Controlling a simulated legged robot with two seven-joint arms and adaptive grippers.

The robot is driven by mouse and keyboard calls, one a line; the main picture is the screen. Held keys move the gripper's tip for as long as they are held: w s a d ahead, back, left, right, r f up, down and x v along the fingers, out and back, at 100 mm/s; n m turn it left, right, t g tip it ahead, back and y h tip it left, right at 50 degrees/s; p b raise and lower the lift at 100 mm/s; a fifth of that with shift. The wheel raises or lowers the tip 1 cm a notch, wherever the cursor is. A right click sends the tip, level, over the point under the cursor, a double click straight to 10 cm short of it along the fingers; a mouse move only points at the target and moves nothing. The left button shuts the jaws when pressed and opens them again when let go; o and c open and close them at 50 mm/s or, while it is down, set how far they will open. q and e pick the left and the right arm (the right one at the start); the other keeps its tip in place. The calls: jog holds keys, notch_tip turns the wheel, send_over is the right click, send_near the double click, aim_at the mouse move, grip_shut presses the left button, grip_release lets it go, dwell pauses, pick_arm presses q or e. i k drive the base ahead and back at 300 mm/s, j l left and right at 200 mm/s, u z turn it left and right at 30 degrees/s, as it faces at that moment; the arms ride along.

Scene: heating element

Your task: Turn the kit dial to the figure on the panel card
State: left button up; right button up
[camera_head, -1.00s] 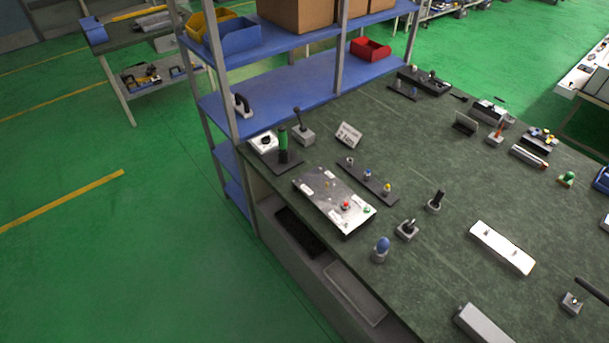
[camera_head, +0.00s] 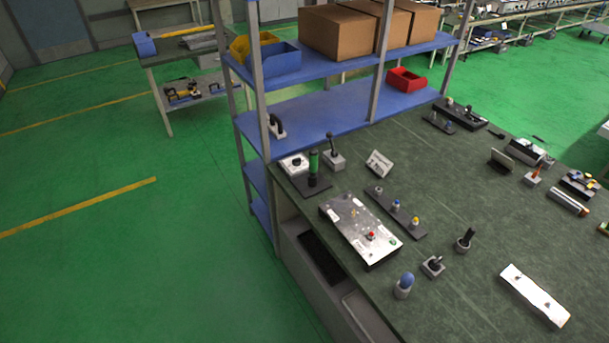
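Neither of my grippers is in view. A small white unit with a dark round knob (camera_head: 294,164) sits at the bench's far left corner, beside the shelf post; it looks like the kit dial, but its setting is too small to read. A green upright cylinder (camera_head: 314,162) stands close beside it on a dark base. A small white tilted card (camera_head: 379,163) stands on the bench to the right, with dark print too small to read; it may be the panel card.
A silver panel box (camera_head: 345,222) with a red button lies at the bench's left edge. Near it are a dark strip with coloured knobs (camera_head: 398,212), a black lever (camera_head: 333,150) and a blue-topped knob (camera_head: 404,284). A blue shelf rack (camera_head: 320,118) stands behind. Green floor at left is clear.

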aim_at(296, 162)
jog(key=i+j+z, duration=0.25)
jog(key=i+j, duration=0.25)
jog(key=j, duration=0.2)
jog(key=i+j+z, duration=0.15)
jog(key=j, duration=0.25)
jog(key=i, duration=0.1)
